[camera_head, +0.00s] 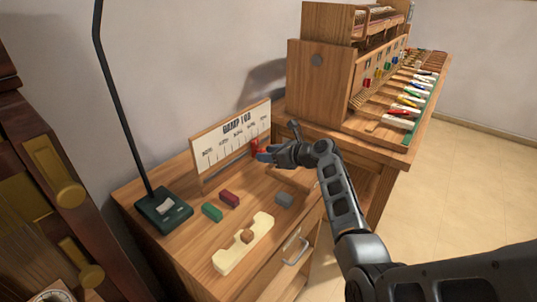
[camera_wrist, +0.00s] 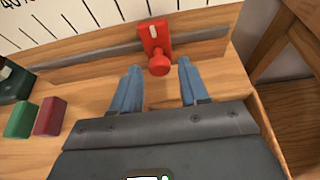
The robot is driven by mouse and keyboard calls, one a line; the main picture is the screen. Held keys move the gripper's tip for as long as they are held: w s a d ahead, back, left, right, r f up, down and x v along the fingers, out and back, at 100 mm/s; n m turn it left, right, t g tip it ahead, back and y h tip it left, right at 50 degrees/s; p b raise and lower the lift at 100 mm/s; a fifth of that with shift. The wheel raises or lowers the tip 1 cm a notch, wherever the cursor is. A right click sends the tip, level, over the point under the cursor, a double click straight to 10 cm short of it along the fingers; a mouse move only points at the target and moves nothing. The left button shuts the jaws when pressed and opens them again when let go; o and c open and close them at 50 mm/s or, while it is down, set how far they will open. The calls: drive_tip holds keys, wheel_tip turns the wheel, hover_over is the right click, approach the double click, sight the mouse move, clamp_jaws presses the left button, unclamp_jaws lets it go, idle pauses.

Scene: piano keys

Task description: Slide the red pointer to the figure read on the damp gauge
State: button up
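The white scale board (camera_head: 232,130), headed with writing that seems to read "DAMP" and a number, stands in a wooden frame at the back of the small cabinet. The red pointer (camera_wrist: 156,42) has a round knob and sits on the grey rail below the scale, near its right end; it also shows in the head view (camera_head: 256,147). My gripper (camera_wrist: 158,76) is open, its two blue fingers apart on either side of the knob and just short of it. The knob is not gripped. The gauge is probably the dial at bottom left (camera_head: 55,294), cut off and unreadable.
A green block (camera_head: 212,212), a red block (camera_head: 229,198) and a grey block (camera_head: 284,199) lie on the cabinet top with a cream piece (camera_head: 243,245). A dark lamp base (camera_head: 163,211) stands left. The piano action model (camera_head: 370,85) stands behind right.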

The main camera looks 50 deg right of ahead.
drive_tip(key=shift+o, duration=0.4)
drive_tip(key=shift+s, duration=0.1)
drive_tip(key=v, duration=0.7)
drive_tip(key=shift+s+r, duration=0.2)
drive_tip(key=shift+s, duration=0.1)
drive_tip(key=shift+s, duration=0.1)
